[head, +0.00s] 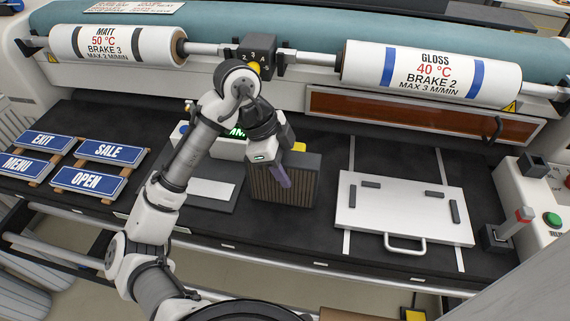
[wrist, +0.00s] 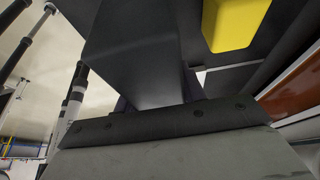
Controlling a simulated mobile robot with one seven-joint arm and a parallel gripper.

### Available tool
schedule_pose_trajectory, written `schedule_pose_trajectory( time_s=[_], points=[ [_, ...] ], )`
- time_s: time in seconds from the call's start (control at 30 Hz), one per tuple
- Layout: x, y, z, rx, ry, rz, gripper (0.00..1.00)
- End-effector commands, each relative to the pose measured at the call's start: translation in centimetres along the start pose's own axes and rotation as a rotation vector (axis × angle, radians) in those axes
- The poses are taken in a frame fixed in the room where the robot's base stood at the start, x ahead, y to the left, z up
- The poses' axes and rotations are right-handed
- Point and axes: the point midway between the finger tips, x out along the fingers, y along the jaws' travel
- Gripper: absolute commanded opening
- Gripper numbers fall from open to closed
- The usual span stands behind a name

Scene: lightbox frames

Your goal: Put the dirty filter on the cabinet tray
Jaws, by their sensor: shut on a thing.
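The dark filter (head: 300,185), a boxy block with brown pleats on its front face, stands upright on the black bench in the middle of the head view. My gripper (head: 281,178) is at its top left and is shut on it, with a purple-grey finger over the pleated face. In the wrist view, dark grey surfaces close to the camera fill the middle, and I cannot separate finger from filter there. I cannot pick out a cabinet tray for certain in either view.
A white panel with a handle (head: 405,215) lies right of the filter. A grey plate (head: 207,193) lies left of it. Blue signs (head: 90,179) sit at far left. A yellow part (head: 299,147) is behind the filter. Rollers (head: 432,72) run along the back.

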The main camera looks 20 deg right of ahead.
Motion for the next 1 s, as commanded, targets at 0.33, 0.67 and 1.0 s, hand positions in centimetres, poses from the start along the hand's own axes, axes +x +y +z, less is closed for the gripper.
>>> schedule_pose_trajectory(
  time_s=[0.33, 0.67, 1.0],
  points=[
    [0.0, 0.0, 0.0, 0.000, 0.000, 0.000, 0.62],
    [-1.8, -0.1, 0.0, 0.000, -0.004, -0.002, 0.62],
    [-8.4, -0.1, 0.0, -0.001, -0.004, -0.002, 0.62]
  ],
)
